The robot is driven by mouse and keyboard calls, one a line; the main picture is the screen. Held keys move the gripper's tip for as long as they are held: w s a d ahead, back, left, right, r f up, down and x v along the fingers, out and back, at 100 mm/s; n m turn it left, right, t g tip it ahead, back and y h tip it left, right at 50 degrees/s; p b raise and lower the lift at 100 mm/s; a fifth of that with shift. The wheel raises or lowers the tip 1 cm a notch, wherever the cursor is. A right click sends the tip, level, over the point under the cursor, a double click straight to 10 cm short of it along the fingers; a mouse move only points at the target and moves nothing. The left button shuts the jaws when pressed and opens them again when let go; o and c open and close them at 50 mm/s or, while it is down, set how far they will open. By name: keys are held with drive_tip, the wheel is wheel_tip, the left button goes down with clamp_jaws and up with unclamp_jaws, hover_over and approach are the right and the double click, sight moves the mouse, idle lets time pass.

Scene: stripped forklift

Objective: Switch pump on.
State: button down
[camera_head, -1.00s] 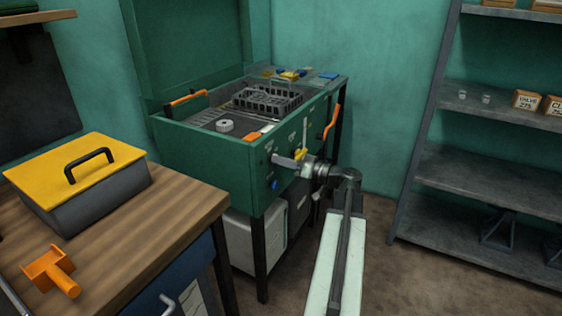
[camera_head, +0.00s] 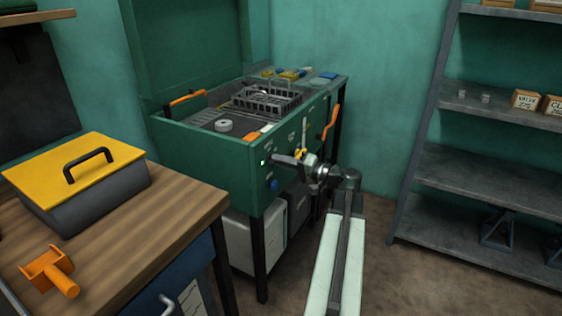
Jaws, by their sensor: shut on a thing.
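The green parts-washer cabinet (camera_head: 205,160) stands open in the middle, with controls on its front panel. A small indicator (camera_head: 263,162) near the panel's left end glows pale green. A blue knob (camera_head: 273,185) sits below it and a yellow handle (camera_head: 299,153) to the right.
A wire basket (camera_head: 266,101) and a grey ring (camera_head: 223,126) are in the washer's tub. An orange handle (camera_head: 331,122) sticks out at its right. A wooden bench (camera_head: 140,216) with a yellow-lidded box (camera_head: 75,178) is at the left; grey shelves (camera_head: 483,173) stand right.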

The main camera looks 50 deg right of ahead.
idle(0.3)
drive_tip(key=c, duration=1.5)
unclamp_jaws()
drive_tip(key=v, duration=0.8)
drive_tip(key=shift+w, duration=0.1)
